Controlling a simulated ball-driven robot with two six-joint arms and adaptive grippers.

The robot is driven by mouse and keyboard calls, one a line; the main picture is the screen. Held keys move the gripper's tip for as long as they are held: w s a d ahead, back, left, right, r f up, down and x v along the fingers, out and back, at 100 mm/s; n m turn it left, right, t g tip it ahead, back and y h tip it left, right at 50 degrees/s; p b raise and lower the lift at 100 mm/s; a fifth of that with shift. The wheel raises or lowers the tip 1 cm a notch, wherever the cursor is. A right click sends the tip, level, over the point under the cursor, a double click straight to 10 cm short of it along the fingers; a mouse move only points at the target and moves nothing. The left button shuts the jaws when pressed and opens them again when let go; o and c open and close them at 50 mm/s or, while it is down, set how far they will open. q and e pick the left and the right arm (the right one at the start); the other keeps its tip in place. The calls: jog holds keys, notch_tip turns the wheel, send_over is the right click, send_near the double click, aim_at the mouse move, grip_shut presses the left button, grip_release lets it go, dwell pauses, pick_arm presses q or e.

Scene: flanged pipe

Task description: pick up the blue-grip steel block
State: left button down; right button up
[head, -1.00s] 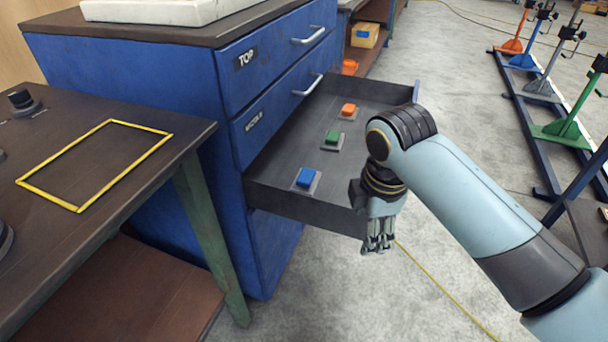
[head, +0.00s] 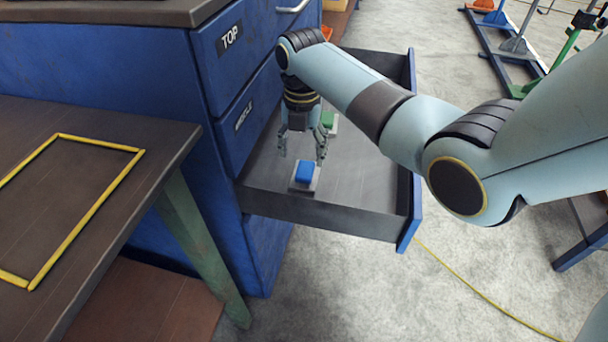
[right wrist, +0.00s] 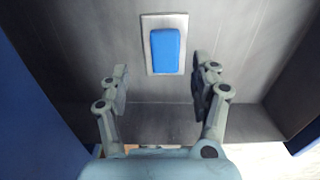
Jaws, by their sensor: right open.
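The blue-grip steel block (head: 304,174) lies in the open drawer, near the drawer's front-left wall. It has a blue grip on a grey steel base. In the right wrist view the block (right wrist: 165,51) sits ahead of the fingertips, roughly centred between them. My right gripper (head: 302,155) points down over the drawer, open and empty, just above and behind the block in the head view. In the right wrist view its two fingers (right wrist: 160,83) are spread wide and apart from the block. My left gripper is not in view.
The open drawer (head: 345,227) has raised walls around the block. A green-grip block (head: 328,120) lies farther back, partly hidden by my right gripper. The blue cabinet (head: 222,90) stands left of the drawer. A table with a yellow outline (head: 95,215) is at the left.

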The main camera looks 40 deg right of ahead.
aim_at(305, 169)
jog(key=f, duration=0.1)
jog(key=f+b, duration=0.1)
jog(key=f, duration=0.2)
jog(key=shift+s+d, duration=0.2)
jog(key=shift+s, duration=0.1)
jog(key=shift+f+b, duration=0.35)
jog(key=shift+f, duration=0.15)
jog(key=c, duration=1.1)
jog(key=shift+c, duration=1)
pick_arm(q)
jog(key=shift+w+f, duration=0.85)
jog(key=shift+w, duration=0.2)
pick_arm(e)
jog(key=shift+r, duration=0.1)
grip_shut()
